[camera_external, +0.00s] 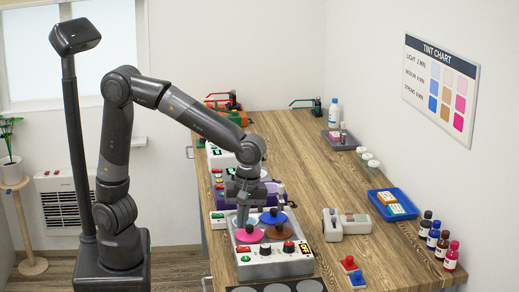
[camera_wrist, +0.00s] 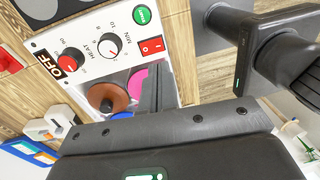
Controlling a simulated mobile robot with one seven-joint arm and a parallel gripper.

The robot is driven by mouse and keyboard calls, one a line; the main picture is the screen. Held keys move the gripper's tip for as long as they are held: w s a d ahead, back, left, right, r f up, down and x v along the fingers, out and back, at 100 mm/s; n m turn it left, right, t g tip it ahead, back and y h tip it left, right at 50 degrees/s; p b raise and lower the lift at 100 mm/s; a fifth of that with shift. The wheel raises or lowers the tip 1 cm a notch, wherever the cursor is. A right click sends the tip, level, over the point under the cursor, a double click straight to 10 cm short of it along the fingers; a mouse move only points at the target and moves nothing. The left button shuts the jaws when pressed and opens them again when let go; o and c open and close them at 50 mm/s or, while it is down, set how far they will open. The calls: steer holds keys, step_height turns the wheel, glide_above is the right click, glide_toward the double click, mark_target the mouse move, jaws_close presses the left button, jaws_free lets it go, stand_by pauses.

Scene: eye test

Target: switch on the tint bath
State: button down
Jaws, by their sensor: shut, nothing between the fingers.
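The tint bath (camera_external: 272,268) is a pale box on the wooden bench, with several round lids in orange-brown, blue and pink on top. In the wrist view its white front panel (camera_wrist: 88,22) carries a red rocker switch (camera_wrist: 151,46), a green button (camera_wrist: 142,15), a white MIN knob (camera_wrist: 110,43), a red HEAT knob (camera_wrist: 70,60) and a black label reading OFF. The rocker's tilt is hard to tell. My gripper (camera_external: 242,217) is shut and empty, above the lids at the bath's left rear. Its dark fingers (camera_wrist: 158,88) partly hide the lids.
A grey-white block (camera_external: 346,225) stands right of the bath, with red and blue pieces (camera_external: 352,272) in front of it. A purple device (camera_external: 232,194) sits behind my gripper. Bottles (camera_external: 437,240) line the right edge. The bench's middle is clear.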

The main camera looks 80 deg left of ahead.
mark_target(239, 248)
steer(key=f, duration=0.6)
steer(key=shift+s+f, duration=0.25)
steer(key=shift+s, duration=0.15)
steer(key=shift+s+f, duration=0.1)
steer(key=shift+f, duration=0.15)
steer(key=shift+w+r, duration=0.2)
steer(key=shift+w, duration=0.65)
steer(key=shift+r, duration=0.1)
step_height(239, 248, up, 14)
steer(key=w, duration=0.1)
steer(key=shift+w, duration=0.35)
steer(key=shift+s, duration=0.1)
